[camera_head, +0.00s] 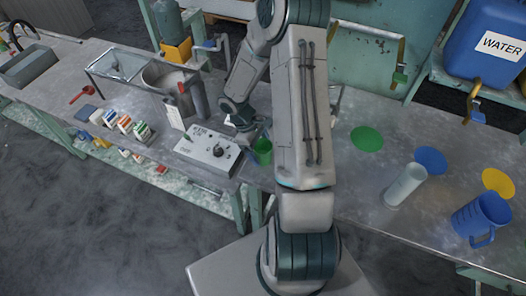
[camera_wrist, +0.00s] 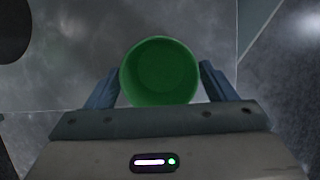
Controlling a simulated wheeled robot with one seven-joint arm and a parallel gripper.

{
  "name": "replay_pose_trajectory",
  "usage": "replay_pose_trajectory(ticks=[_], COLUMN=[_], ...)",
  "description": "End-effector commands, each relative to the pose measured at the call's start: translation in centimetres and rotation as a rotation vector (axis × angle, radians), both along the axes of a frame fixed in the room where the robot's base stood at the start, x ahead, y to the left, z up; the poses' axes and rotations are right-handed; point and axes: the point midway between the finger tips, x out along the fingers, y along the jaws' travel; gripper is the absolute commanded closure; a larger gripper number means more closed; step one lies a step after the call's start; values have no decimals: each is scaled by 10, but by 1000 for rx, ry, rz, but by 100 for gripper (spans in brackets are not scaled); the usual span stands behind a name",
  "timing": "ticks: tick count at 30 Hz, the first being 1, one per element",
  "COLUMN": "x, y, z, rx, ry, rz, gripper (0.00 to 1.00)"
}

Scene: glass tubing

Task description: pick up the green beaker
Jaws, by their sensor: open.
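The green beaker (camera_head: 263,151) stands on the grey bench near its front edge, just right of a white control box. It is partly hidden behind my arm in the head view. In the wrist view I look down into the round green beaker (camera_wrist: 160,72). My gripper (camera_wrist: 157,85) is open, with one finger on the left and one on the right of the beaker. Small gaps seem to show between the fingers and its wall. In the head view my gripper's fingers are mostly hidden by the arm.
The white control box (camera_head: 209,149) stands close on the left. A green disc (camera_head: 367,138), a blue disc (camera_head: 431,160) and a yellow disc (camera_head: 497,182) lie to the right. A clear cylinder (camera_head: 405,186) and a blue jug (camera_head: 482,217) stand there too.

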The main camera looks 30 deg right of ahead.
Motion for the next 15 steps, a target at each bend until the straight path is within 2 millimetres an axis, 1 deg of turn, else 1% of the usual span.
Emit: replay_pose_trajectory(ticks=[3,8,9,11,12,14,15], x=[-2,-2,-2,-2,-2,-1,-2], y=[-1,-1,-1,-1,-1,-1,-1], z=[-5,-5,-5,-5,-5,-5,-5], rx=[0,-1,-1,-1,0,-1,0], ry=[-1,-2,-2,-2,-1,-2,-1], rz=[2,2,2,2,1,2,1], gripper=[23,23,25,42,53,70,71])
